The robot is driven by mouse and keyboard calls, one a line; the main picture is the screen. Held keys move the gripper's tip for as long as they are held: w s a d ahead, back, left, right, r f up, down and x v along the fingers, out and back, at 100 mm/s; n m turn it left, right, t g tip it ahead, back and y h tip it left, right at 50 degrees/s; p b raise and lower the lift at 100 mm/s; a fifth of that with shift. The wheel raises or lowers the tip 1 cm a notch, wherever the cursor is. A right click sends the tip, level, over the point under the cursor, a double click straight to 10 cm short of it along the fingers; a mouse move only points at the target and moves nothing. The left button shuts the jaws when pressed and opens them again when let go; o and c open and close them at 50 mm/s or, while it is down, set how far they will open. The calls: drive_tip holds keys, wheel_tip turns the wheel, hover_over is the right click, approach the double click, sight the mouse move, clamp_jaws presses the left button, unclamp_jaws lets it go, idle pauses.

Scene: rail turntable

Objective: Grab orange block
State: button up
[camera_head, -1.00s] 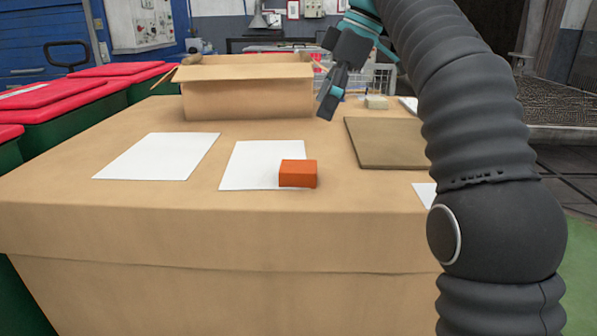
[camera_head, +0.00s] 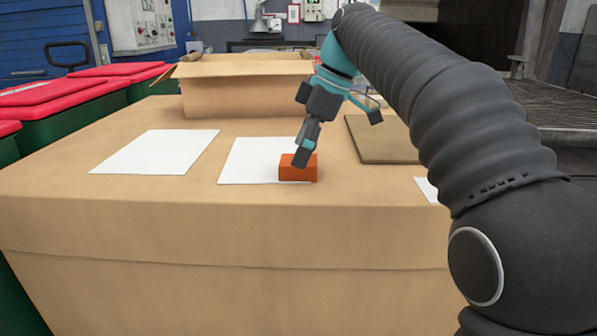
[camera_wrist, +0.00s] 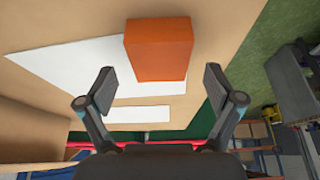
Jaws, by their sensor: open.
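The orange block (camera_head: 297,174) lies on the table, partly on the right edge of a white sheet (camera_head: 245,165). My gripper (camera_head: 301,157) is above the block in the head view, with a finger overlapping its top edge there. In the wrist view the block (camera_wrist: 160,49) stands beyond my two spread fingers, in line with the gap between them. My gripper (camera_wrist: 161,88) is open and empty. I cannot tell from the head view whether a finger touches the block.
An open cardboard box (camera_head: 245,94) stands at the back of the table (camera_head: 120,195). A second white sheet (camera_head: 155,152) lies to the left, and a flat brown board (camera_head: 383,142) lies to the right. Red-lidded green bins (camera_head: 75,100) stand left of the table.

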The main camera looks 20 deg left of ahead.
drive_tip(key=shift+x, duration=1.3)
drive_tip(key=c, duration=1.3)
drive_tip(key=shift+r, duration=0.15)
